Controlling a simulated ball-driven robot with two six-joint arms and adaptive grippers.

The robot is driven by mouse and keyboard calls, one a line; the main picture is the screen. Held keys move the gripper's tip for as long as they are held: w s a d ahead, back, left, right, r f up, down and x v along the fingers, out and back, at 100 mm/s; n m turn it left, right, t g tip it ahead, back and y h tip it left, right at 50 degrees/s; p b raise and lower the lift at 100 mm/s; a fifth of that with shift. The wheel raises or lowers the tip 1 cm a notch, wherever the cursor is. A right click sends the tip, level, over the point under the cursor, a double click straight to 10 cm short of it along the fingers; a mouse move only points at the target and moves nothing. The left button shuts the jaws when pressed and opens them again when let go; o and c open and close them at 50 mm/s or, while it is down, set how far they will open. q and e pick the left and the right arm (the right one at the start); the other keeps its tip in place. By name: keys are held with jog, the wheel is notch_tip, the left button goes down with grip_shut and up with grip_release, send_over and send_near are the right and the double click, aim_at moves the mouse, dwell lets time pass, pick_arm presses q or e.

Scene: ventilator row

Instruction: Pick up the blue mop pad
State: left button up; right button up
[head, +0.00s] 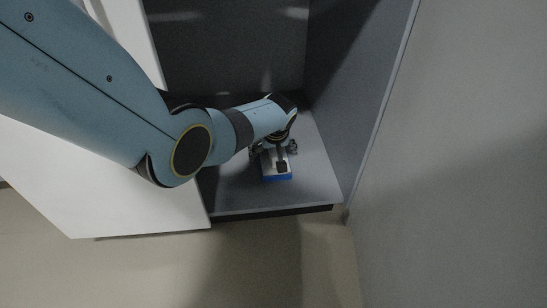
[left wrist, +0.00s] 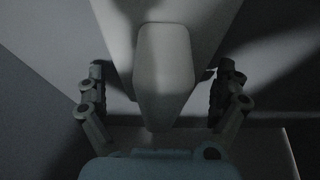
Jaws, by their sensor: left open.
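The blue mop pad (head: 277,178) lies on the grey floor of an open cabinet. In the head view its blue front edge and a pale upper part show, and the rest is hidden under my gripper. My left gripper (head: 273,150) is over the pad with its fingers spread to either side. I cannot tell whether the fingers touch it. In the dark left wrist view the open fingers of my left gripper (left wrist: 161,70) stand apart on both sides of a pale, tapered shape that I cannot identify for sure. My right gripper is not in view.
The cabinet floor (head: 315,185) is bare to the right of the pad. The cabinet's right wall (head: 350,90) stands close by. A white panel (head: 110,195) spreads out at the left, under my arm. A grey wall (head: 470,150) fills the right side.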

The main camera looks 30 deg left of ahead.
pick_arm(q)
jog(key=c, duration=1.1)
jog(key=shift+c, duration=0.2)
jog(key=shift+r, duration=0.1)
